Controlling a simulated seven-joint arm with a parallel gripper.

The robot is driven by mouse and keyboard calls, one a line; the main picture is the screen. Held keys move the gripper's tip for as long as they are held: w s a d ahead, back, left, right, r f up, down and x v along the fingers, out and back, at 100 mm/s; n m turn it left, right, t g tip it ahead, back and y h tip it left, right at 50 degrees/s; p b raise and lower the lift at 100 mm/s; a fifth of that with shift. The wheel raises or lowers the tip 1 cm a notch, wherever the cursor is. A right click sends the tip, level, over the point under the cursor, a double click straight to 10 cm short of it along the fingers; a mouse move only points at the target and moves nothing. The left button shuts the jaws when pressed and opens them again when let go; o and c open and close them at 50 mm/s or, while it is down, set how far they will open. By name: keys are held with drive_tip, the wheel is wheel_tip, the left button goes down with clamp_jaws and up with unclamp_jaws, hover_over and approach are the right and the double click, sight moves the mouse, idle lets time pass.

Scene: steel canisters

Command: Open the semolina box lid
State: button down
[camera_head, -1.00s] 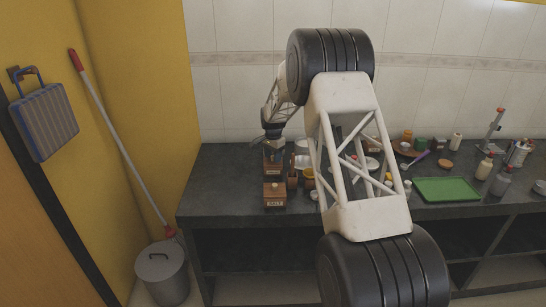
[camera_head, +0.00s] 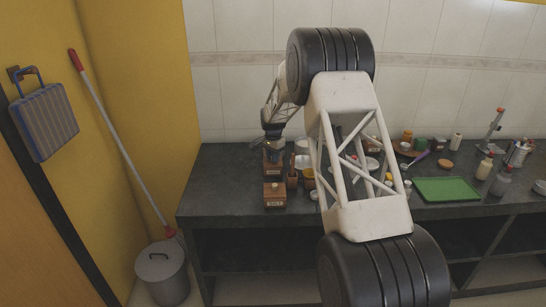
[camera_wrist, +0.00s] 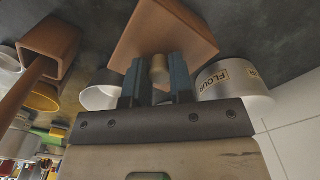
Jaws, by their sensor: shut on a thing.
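A wooden box (camera_head: 273,169) with a small label too small to read stands behind the box marked SALT (camera_head: 275,197); I take it as the semolina box. In the wrist view its brown wooden top (camera_wrist: 180,28) fills the upper middle, with a small round knob (camera_wrist: 160,66) on it. My gripper (camera_wrist: 158,80) has its two fingers closed on the knob, one at each side. In the head view my gripper (camera_head: 272,152) is at the top of this box. The box's label is not visible in the wrist view. I cannot tell whether the lid is raised.
A flour canister (camera_wrist: 232,82) stands close to the right finger in the wrist view. A green tray (camera_head: 448,189) lies on the dark counter (camera_head: 228,185) at right.

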sight(274, 166)
drive_tip(key=shift+s, duration=3.75)
drive_tip(key=c, duration=1)
unclamp_jaws()
drive_tip(key=shift+r, duration=3.9)
